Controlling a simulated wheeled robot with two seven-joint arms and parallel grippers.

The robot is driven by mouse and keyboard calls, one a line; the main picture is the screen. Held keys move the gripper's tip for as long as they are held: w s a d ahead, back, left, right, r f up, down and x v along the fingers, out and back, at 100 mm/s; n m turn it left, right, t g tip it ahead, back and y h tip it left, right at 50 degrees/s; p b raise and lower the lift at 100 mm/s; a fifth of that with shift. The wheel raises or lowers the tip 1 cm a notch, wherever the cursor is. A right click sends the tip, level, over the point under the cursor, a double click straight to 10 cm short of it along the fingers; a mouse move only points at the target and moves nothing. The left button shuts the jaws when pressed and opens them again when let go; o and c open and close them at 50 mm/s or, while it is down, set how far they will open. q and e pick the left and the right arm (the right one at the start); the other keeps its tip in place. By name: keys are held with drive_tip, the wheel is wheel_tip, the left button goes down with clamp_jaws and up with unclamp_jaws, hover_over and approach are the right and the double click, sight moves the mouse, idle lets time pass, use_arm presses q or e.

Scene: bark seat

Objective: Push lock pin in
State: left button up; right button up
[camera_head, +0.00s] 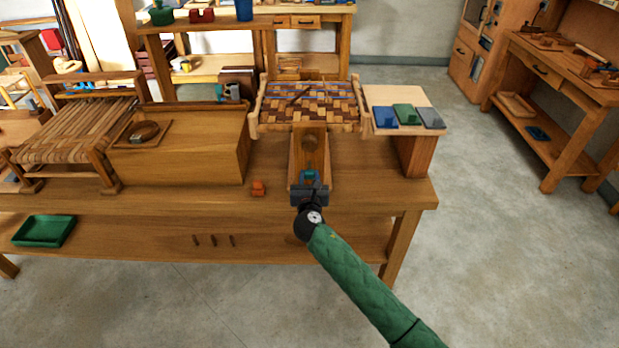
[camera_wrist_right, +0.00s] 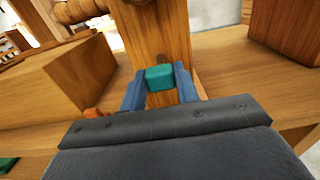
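The woven seat (camera_head: 308,103) rests on a wooden stand with an upright post (camera_head: 309,150) under its near side, on the workbench. A small teal block, which looks like the head of the lock pin (camera_wrist_right: 160,77), shows against the front of the post in the right wrist view. My right gripper (camera_head: 309,179) is at the post's near side. Its two blue fingers (camera_wrist_right: 160,84) flank the teal block closely, with no clear gap on either side. The pin's shaft is hidden. My left gripper is not in view.
A small orange piece (camera_head: 258,188) lies on the workbench (camera_head: 215,197) left of the post. A wooden box (camera_head: 195,150) stands further left. A raised stand (camera_head: 414,148) with blue, green and grey blocks is at the right. The bench front around the post is mostly clear.

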clamp_jaws()
drive_tip(key=shift+w, duration=1.35)
drive_tip(key=shift+r, duration=0.1)
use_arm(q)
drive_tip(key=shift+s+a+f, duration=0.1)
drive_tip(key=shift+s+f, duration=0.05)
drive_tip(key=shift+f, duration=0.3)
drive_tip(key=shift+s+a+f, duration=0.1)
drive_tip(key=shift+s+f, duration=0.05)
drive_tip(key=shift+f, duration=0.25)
use_arm(e)
drive_tip(key=shift+o, duration=2.4)
unclamp_jaws()
drive_tip(key=o, duration=0.3)
drive_tip(key=shift+w, duration=0.1)
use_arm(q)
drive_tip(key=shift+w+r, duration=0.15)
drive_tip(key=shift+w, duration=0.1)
